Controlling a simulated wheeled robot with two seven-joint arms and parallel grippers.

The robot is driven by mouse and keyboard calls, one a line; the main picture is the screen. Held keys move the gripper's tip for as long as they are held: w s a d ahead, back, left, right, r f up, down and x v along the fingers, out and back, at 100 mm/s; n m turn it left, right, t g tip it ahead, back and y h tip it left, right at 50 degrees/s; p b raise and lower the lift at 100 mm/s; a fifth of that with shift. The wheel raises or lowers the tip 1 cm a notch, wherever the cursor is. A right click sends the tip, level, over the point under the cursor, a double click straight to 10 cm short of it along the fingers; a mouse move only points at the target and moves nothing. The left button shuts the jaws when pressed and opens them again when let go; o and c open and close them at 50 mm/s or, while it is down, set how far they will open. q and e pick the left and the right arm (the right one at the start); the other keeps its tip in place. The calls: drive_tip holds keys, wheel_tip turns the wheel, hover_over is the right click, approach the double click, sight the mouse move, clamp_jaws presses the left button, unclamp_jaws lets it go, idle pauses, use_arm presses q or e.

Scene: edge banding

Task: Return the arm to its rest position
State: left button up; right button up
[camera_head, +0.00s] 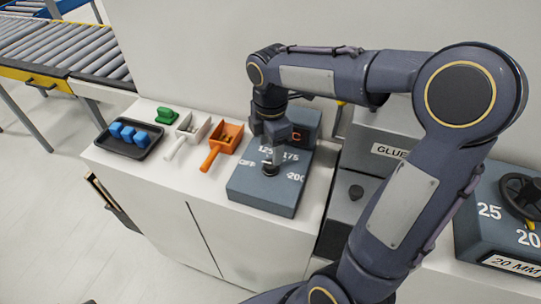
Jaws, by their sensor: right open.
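My right arm comes in from the lower right and bends over the white bench. Its right gripper (274,150) points down at the dark knob (270,168) on the blue-grey temperature box (262,200). The box shows the marks 125, 175, 200 and OFF. The fingers are small and partly hidden by the wrist, and I cannot tell whether they touch the knob. The gripper is open. My left gripper is not in view.
On the bench (240,235) are a black tray (127,150) with blue blocks, a green object (166,116), and white (187,135) and orange (222,144) scoops. A GLUE unit (388,151) and a dial box (490,225) stand right. A roller conveyor (70,47) is behind left.

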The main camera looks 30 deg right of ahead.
drive_tip(key=shift+r, duration=1.25)
drive_tip(key=shift+s, duration=0.3)
drive_tip(key=s+a+f+m+t+y, duration=0.1)
drive_tip(key=s+a+m+t+y, duration=0.1)
drive_tip(key=s+m, duration=0.6)
drive_tip(key=s+a+f+m+t+y, duration=0.1)
drive_tip(key=s+a+m+t, duration=0.1)
drive_tip(key=s+m, duration=0.6)
drive_tip(key=m+t, duration=0.1)
drive_tip(key=m, duration=0.2)
drive_tip(key=shift+s+a+t+y, duration=0.25)
drive_tip(key=shift+a+t+y, duration=0.05)
drive_tip(key=shift+y, duration=0.1)
